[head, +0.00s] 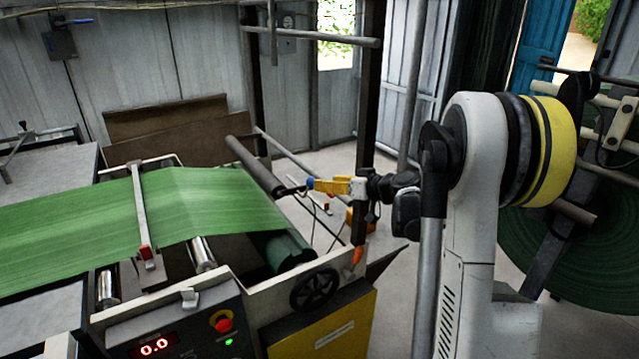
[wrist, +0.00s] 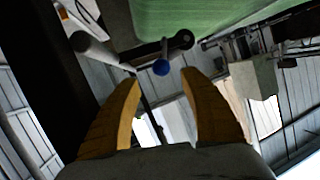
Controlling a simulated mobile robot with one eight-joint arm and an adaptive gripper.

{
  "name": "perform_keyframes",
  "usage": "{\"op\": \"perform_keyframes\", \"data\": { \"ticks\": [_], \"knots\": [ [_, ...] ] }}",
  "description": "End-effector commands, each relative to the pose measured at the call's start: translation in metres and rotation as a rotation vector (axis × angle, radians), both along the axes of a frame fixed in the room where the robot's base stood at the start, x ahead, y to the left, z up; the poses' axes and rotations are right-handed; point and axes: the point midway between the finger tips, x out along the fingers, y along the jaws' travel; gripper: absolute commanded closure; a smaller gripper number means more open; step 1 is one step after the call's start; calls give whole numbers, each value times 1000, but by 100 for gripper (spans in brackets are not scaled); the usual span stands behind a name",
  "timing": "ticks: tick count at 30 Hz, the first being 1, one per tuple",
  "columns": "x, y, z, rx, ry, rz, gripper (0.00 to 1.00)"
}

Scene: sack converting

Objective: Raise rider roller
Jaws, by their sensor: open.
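The rider roller (head: 254,166) is a dark cylinder slanting above the far right side of the green web (head: 205,205). A handle with a blue knob (head: 311,183) sticks out near its lower right end. My gripper (head: 318,185) has yellow fingers and reaches in from the right, its tips at the knob. In the wrist view, the blue knob (wrist: 161,67) shows between and just beyond the spread fingertips of my gripper (wrist: 161,79). The fingers are open, with a gap on both sides of the knob. Contact with it is not visible.
A dark upright post (head: 367,120) stands close behind my gripper. The machine has a black handwheel (head: 314,288) and a control panel (head: 175,330) with a red button and a 0.0 display. A large green roll (head: 570,260) stands at the right. Floor shows behind the machine.

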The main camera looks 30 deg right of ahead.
Motion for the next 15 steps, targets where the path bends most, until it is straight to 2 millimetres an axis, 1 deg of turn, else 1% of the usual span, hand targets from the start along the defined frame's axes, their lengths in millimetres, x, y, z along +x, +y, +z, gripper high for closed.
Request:
{"op": "perform_keyframes", "data": {
  "ticks": [3,9,10,11,12,13,15],
  "knots": [
    [-6,-1,2,0,0,1,49],
    [-6,-1,2,0,0,1,49],
    [-6,-1,2,0,0,1,50],
    [-6,-1,2,0,0,1,59],
    [-7,0,3,1,2,2,72],
    [-7,2,3,1,6,4,81],
    [-9,12,6,3,22,8,100]
  ]
}}
